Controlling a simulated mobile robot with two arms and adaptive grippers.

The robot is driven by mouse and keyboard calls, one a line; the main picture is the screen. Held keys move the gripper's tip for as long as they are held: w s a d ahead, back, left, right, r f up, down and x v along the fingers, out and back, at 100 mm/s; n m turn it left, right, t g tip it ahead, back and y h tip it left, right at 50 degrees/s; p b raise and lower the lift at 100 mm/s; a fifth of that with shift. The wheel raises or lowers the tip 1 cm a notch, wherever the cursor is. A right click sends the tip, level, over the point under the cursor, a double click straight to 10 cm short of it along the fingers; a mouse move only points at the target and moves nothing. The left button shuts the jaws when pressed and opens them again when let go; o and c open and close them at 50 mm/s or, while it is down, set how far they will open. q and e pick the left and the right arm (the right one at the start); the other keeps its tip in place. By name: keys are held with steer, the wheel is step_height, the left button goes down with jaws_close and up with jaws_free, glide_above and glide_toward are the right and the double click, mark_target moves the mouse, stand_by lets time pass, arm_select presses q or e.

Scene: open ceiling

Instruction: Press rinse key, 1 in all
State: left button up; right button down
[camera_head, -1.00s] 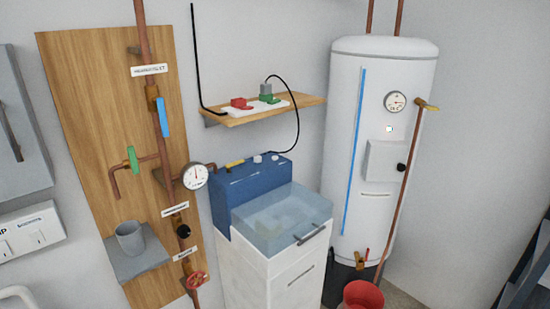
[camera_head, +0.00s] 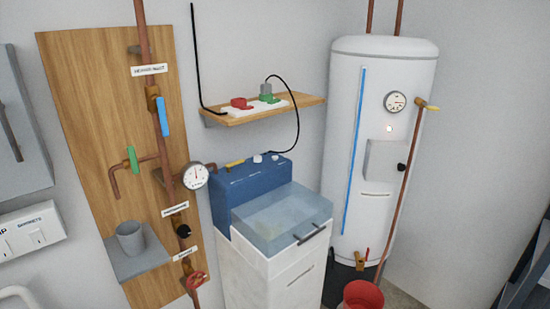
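A white washer (camera_head: 262,268) with a blue control panel (camera_head: 249,182) and a clear lid (camera_head: 283,213) stands in the middle. On the panel's top are a yellow key or lever (camera_head: 235,163) and two small white knobs (camera_head: 258,158). I cannot tell which control is the rinse key; no label on them is readable. The lid is down, and something pale shows blurred through it. Neither of my grippers is in view.
A shelf (camera_head: 302,105) above the washer carries a power strip with a red and a green plug and a black cord. A white boiler (camera_head: 340,90) and red bucket (camera_head: 363,297) stand right. Pipes, a gauge (camera_head: 195,176) and valves cover the wooden board (camera_head: 85,110) left.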

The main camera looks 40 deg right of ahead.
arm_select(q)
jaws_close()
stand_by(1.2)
